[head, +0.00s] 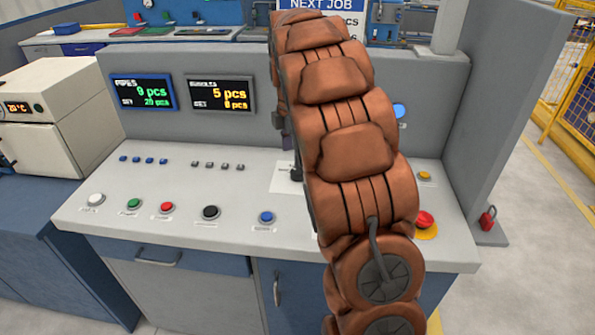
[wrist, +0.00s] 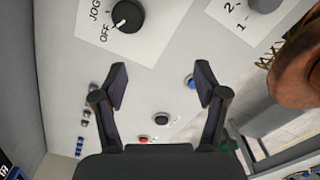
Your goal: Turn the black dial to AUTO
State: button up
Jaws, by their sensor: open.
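The black dial (wrist: 127,16) sits on a white label plate (wrist: 160,18) at the top of the wrist view. JOG and OFF can be read beside it, and its white mark points toward OFF. The word AUTO is not in sight. My gripper (wrist: 160,73) is open and empty, with its two fingers apart over the panel; the dial lies beyond the left fingertip, apart from it. In the head view my arm hides the dial and most of the gripper; only the edge of a white plate (head: 286,180) shows beside the arm.
A second plate (wrist: 238,15) with a dark knob and numbers is at the upper right of the wrist view. A blue button (head: 266,217), black button (head: 211,213) and red button (head: 167,207) line the panel front. A red emergency button (head: 425,219) is right of my arm.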

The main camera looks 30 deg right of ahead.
aim_at(298, 170)
jog(key=w+d+f+n, duration=0.1)
jog(key=d, duration=0.1)
jog(key=w+d+f+n, duration=0.1)
jog(key=w+d, duration=0.1)
jog(key=shift+w+f+n, duration=0.15)
jog(key=shift+w+n, duration=0.1)
jog(key=shift+n, duration=0.15)
jog(key=shift+f+p, duration=0.9)
jog(key=shift+f, duration=2.9)
jog(key=c, duration=1.1)
